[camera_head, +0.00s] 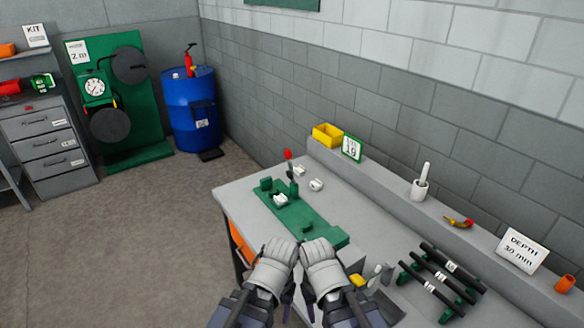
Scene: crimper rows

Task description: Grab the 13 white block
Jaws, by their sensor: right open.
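Several small white blocks are on the workbench. One white block (280,200) sits at the green fixture plate (306,221). Another white block (316,184) lies on the grey top to its right, and a third white block (299,170) lies farther back. Any number on them is too small to read. My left gripper (281,246) and my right gripper (318,246) are side by side over the near end of the green plate, apart from these blocks. The right one is open. The left one's jaws cannot be made out, and the grippers hide part of the plate.
A red-tipped lever (289,157) rises beside the plate. Black rods (441,276) lie on a rack at the right. A ledge at the wall holds a yellow bin (327,134), a white mortar (420,188) and a depth sign (521,249). Bare bench lies right of the plate.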

